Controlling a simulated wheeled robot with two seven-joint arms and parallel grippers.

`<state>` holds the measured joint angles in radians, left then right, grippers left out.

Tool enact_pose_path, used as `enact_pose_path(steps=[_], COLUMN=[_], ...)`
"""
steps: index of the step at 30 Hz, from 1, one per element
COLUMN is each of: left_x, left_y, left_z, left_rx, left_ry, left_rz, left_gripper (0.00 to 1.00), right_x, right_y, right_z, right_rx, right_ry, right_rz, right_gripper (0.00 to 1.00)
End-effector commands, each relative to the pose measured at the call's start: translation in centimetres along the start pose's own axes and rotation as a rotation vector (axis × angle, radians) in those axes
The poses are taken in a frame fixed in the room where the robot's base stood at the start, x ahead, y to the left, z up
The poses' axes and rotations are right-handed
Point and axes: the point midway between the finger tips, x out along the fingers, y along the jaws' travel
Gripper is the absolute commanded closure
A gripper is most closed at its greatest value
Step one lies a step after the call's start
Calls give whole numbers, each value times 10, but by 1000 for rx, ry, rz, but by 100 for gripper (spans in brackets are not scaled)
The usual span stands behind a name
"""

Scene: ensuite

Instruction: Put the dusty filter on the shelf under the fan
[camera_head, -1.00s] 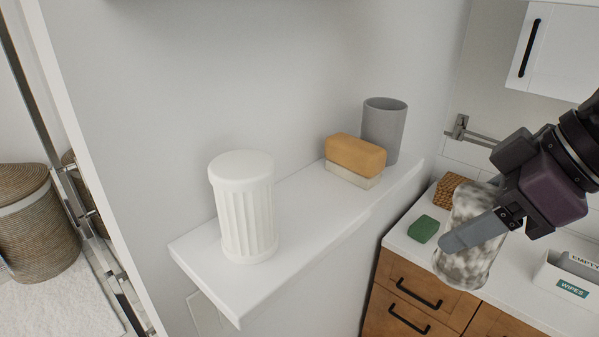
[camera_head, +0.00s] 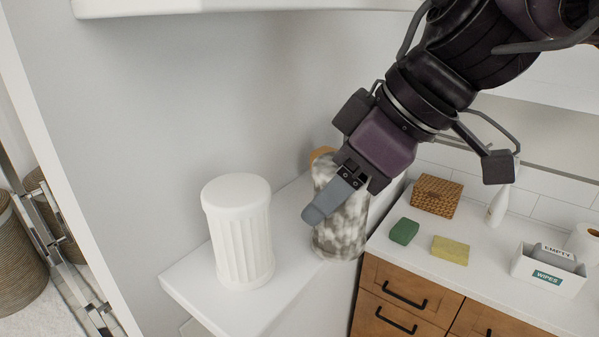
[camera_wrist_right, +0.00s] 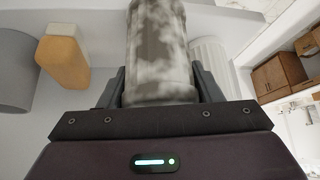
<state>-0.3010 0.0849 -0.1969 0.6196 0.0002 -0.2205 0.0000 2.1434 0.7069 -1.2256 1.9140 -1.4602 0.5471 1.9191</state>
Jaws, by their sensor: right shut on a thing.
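The dusty filter (camera_head: 343,228), a cylinder mottled grey and white, is held upright by my right gripper (camera_head: 335,200). The right gripper is shut on it, with one finger across its front. In the head view the filter overlaps the shelf's right part; I cannot tell whether it touches the shelf. It also shows in the right wrist view (camera_wrist_right: 158,50), between the two fingers. A clean white ribbed filter (camera_head: 240,235) stands on the white shelf (camera_head: 205,290), left of the dusty one. A white edge at the top, perhaps the fan (camera_head: 230,6), is mostly cut off. My left gripper is not in view.
An orange block (camera_wrist_right: 62,55) and a grey cup (camera_wrist_right: 15,70) show in the right wrist view, near the filter. The counter at right holds a green sponge (camera_head: 404,231), a yellow sponge (camera_head: 450,250), a wicker box (camera_head: 436,196) and a wipes box (camera_head: 548,275).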

Motion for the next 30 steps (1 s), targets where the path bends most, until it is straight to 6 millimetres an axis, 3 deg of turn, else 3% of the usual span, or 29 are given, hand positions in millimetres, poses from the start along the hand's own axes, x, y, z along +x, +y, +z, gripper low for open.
enact_pose_path(steps=[9, 24, 25, 27, 30], left_x=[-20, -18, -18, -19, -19], left_y=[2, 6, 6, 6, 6], left_z=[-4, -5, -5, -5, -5], left_rx=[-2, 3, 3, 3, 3], left_ry=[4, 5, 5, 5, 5], left_rz=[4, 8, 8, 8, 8], left_gripper=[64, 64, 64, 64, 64], right_x=[24, 32, 32, 32, 32], right_y=[-1, 0, 0, 0, 0], right_z=[-39, -30, -30, -30, -30], right_rx=[0, 0, 0, 0, 0], right_ry=[-1, 1, 0, 0, 0], right_rz=[-4, 1, 1, 1, 1], right_gripper=[65, 65, 40, 32, 32])
